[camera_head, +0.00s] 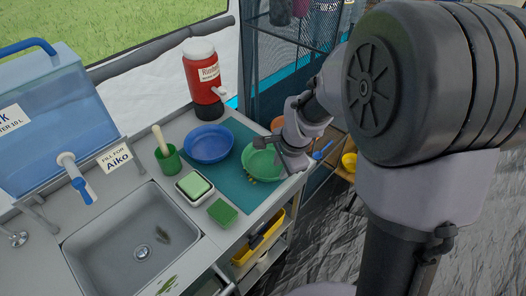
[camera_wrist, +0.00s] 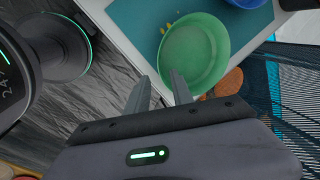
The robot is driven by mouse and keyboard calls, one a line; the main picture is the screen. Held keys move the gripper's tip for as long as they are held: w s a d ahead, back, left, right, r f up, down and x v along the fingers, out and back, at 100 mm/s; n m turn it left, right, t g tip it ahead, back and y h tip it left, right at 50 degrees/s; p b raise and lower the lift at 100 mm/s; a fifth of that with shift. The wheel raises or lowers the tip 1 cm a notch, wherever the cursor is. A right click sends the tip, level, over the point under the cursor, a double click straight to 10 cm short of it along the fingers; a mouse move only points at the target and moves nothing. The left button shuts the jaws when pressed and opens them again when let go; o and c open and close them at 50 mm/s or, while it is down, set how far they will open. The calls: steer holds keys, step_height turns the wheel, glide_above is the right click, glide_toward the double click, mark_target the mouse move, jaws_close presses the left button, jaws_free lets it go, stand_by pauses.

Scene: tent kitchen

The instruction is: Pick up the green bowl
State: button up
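The green bowl (camera_head: 262,160) lies on a teal mat (camera_head: 236,186) on the counter, right of the blue bowl (camera_head: 208,143). In the wrist view the green bowl (camera_wrist: 194,52) is just beyond my fingertips, its open side facing the camera. My gripper (camera_head: 284,160) is at the bowl's right rim in the head view. In the wrist view my gripper (camera_wrist: 160,85) has its two fingers apart with nothing seen between them. The right fingertip overlaps the bowl's near rim in the picture; I cannot tell whether it touches.
A red drink jug (camera_head: 203,75) stands behind the blue bowl. A green cup with a brush (camera_head: 167,158), a soap dish with a green sponge (camera_head: 194,186) and a green scrubber (camera_head: 222,212) are left of the mat, beside the sink (camera_head: 130,240). Yellow crumbs lie near the green bowl.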

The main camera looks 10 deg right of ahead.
steer(key=b+x, duration=0.4)
steer(key=x, duration=0.4)
steer(key=shift+s+d+f, duration=0.1)
steer(key=shift+s+f, duration=0.05)
steer(key=shift+c, duration=1.1)
jaws_close()
